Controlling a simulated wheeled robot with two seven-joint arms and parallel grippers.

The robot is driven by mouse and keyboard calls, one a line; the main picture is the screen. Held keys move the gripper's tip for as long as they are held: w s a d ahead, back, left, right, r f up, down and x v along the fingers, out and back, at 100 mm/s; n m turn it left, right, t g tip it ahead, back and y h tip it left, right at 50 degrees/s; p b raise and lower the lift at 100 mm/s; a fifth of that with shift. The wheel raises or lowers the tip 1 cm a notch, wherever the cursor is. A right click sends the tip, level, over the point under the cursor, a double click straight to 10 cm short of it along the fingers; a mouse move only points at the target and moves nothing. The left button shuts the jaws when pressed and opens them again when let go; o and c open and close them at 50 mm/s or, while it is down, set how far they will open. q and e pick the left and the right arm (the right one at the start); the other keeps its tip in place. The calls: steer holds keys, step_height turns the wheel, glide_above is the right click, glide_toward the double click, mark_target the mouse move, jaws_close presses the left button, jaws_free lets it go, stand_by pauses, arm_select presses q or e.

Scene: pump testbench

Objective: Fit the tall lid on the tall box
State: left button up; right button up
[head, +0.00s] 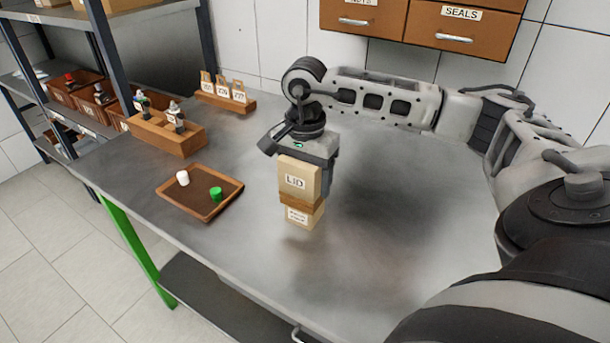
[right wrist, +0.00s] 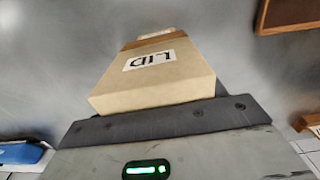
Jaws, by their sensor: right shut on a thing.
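The tall lid (head: 299,177) is a cream block labelled "LID", upright in my right gripper (head: 307,152). The gripper is shut on its upper part from above. Directly below the lid are a brown band (head: 301,200) and a short cream section with a small label, which looks like the tall box (head: 304,217). Lid and box are lined up, with no clear gap between them. I cannot tell how far the lid is seated, or whether the box touches the table. The lid (right wrist: 155,78) also shows in the right wrist view. My left gripper is not in view.
A brown tray (head: 203,207) with a white cap (head: 182,178) and a green cap (head: 216,193) lies to the left. A wooden rack (head: 166,137) with bottles and a tag holder (head: 226,103) stand behind. The grey table (head: 370,275) is clear at front and right.

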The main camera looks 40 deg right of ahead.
steer(key=shift+f, duration=0.15)
steer(key=o, duration=0.9)
steer(key=shift+o, duration=0.2)
step_height(320, 180, up, 12)
steer(key=shift+r+b, duration=0.25)
steer(key=shift+b, duration=0.2)
